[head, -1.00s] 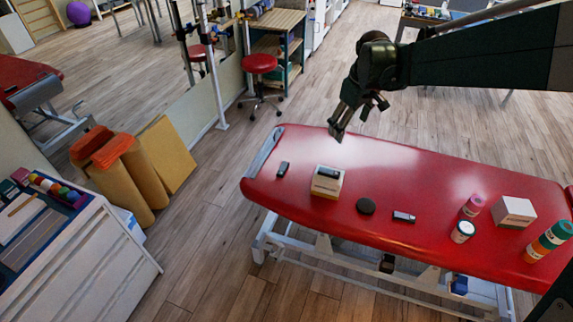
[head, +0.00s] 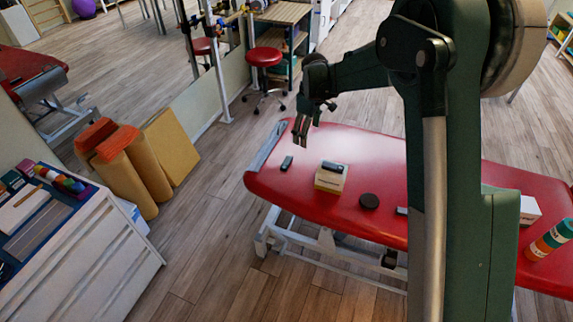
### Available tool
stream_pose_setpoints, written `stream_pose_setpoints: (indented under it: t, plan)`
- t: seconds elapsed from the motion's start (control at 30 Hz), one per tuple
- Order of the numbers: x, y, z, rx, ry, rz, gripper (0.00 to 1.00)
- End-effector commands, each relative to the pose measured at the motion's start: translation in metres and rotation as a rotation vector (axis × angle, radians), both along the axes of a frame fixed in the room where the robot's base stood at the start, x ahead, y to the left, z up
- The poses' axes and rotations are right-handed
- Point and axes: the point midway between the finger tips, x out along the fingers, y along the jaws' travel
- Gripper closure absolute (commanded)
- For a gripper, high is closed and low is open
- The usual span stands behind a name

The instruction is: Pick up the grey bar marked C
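Three small dark grey bars are on the red treatment table (head: 350,150). One bar (head: 286,163) lies at its left end. A second bar (head: 332,167) lies on top of a small yellow and white box (head: 329,182). The letters are too small to read, so I cannot tell which is marked C. My gripper (head: 303,130) points down over the left end of the table, above and slightly right of the left bar in the picture. It appears apart from the bars, and its finger gap is unclear.
A round black disc (head: 369,201) lies right of the box. My arm covers the table between. Bare red surface surrounds the left bar.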

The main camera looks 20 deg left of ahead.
Motion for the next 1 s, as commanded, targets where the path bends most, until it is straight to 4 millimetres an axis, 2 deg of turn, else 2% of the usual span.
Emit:
stream_pose_setpoints:
  t: [0.03,0.3,0.5,0.7,1.0]
  plan:
    - [0.002,0.01,-0.011,-0.004,0.006,0.02,0.28]
    - [0.004,0.056,-0.067,-0.028,0.038,0.123,0.28]
    - [0.002,0.082,-0.101,-0.042,0.057,0.183,0.28]
    - [0.001,0.093,-0.117,-0.048,0.066,0.212,0.28]
    - [0.0,0.094,-0.118,-0.049,0.068,0.215,0.28]
